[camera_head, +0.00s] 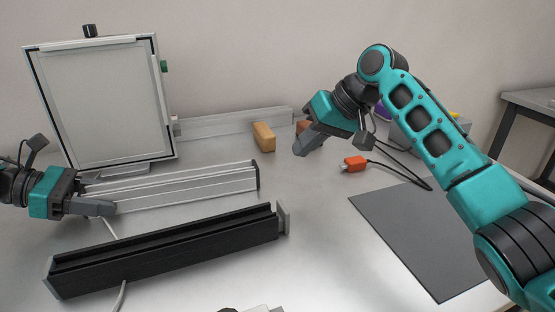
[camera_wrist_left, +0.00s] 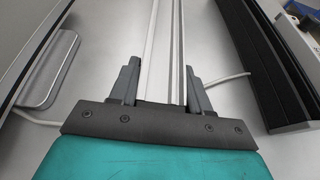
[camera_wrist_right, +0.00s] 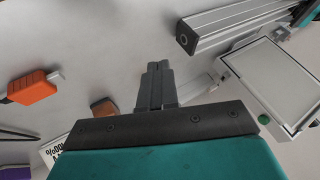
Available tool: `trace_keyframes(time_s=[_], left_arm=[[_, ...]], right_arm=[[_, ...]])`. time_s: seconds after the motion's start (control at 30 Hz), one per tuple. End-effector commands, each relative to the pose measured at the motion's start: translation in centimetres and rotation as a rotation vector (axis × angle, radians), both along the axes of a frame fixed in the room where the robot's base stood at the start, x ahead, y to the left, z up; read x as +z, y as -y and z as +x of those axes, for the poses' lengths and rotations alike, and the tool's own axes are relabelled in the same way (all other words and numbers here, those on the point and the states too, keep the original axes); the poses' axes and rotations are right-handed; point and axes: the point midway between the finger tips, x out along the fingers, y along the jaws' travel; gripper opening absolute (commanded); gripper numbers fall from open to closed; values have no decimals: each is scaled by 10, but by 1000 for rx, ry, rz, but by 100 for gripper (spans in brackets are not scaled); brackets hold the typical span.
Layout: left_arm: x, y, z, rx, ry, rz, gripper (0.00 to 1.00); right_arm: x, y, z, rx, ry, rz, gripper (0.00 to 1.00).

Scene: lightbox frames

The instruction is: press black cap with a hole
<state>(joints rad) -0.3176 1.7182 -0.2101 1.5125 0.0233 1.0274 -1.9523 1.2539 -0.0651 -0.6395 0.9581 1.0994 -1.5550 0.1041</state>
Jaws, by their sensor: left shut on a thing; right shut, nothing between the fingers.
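The silver aluminium profile (camera_head: 185,187) lies on the table in front of the lightbox frame. Its right end carries a black cap (camera_head: 257,175). In the right wrist view the black cap (camera_wrist_right: 184,39) shows a round hole. My left gripper (camera_head: 108,209) is shut on the profile near its left end; in the left wrist view its fingers flank the profile (camera_wrist_left: 164,45). My right gripper (camera_head: 301,149) is shut and empty, above the table to the right of the cap and apart from it. Its closed fingers (camera_wrist_right: 157,68) point toward open table beside the cap.
The lightbox frame (camera_head: 105,105) stands behind the profile, with a green knob (camera_head: 164,67) on its side. A long black rail (camera_head: 165,252) lies in front. A wooden block (camera_head: 264,138) and an orange connector (camera_head: 355,164) lie further right. A dark mat (camera_head: 425,235) covers the right side.

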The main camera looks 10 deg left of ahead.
Motion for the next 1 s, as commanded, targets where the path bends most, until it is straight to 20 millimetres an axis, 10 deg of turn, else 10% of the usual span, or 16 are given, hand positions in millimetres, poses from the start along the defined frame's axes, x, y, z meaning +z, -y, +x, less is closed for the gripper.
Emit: trace_keyframes(time_s=[0.7, 0.73, 1.0], left_arm=[[1, -1, 0, 2, 1, 0, 8], [1, -1, 0, 2, 1, 0, 50], [0, -1, 0, 2, 1, 0, 76]], right_arm=[[28, 22, -3, -3, 0, -1, 0], [28, 22, -3, -3, 0, -1, 0], [28, 21, -2, -2, 1, -1, 0]])
